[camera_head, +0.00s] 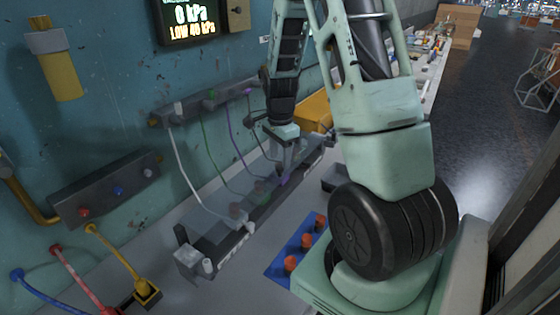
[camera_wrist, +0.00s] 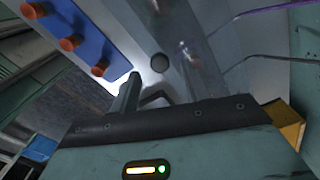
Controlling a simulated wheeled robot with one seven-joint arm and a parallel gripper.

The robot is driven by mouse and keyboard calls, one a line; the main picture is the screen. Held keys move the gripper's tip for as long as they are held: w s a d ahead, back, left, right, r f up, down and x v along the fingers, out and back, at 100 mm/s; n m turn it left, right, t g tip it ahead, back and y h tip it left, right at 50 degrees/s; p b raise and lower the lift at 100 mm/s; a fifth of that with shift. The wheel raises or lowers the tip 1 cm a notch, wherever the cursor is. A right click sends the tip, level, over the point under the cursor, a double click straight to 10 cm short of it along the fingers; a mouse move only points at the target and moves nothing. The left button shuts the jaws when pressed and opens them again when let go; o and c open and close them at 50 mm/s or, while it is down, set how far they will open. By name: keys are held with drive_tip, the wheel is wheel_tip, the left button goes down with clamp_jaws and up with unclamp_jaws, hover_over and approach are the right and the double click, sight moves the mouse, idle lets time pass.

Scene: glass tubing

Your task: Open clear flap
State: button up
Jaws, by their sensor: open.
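A long clear-walled holder with dark grey ends (camera_head: 188,258) stands on the bench along the wall. Its see-through cover, which looks like the clear flap (camera_head: 212,222), runs lengthwise over it; glare hides its exact edge and angle. My gripper (camera_head: 284,174) points down at the far part of the holder, close to the purple tube. In the wrist view, my gripper's dark fingers (camera_wrist: 141,98) show near the clear plastic (camera_wrist: 200,65). The gripper is open and holds nothing visible. I cannot tell whether it touches the flap.
White (camera_head: 185,170), green (camera_head: 207,150) and purple (camera_head: 238,145) tubes hang from a wall rail into the holder. A blue plate with orange-red knobs (camera_head: 290,263) lies to the right. A yellow box (camera_head: 314,112) stands behind my gripper. Coloured hoses (camera_head: 75,275) are at lower left.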

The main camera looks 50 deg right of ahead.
sight(267, 167)
drive_tip(key=shift+f, duration=1.5)
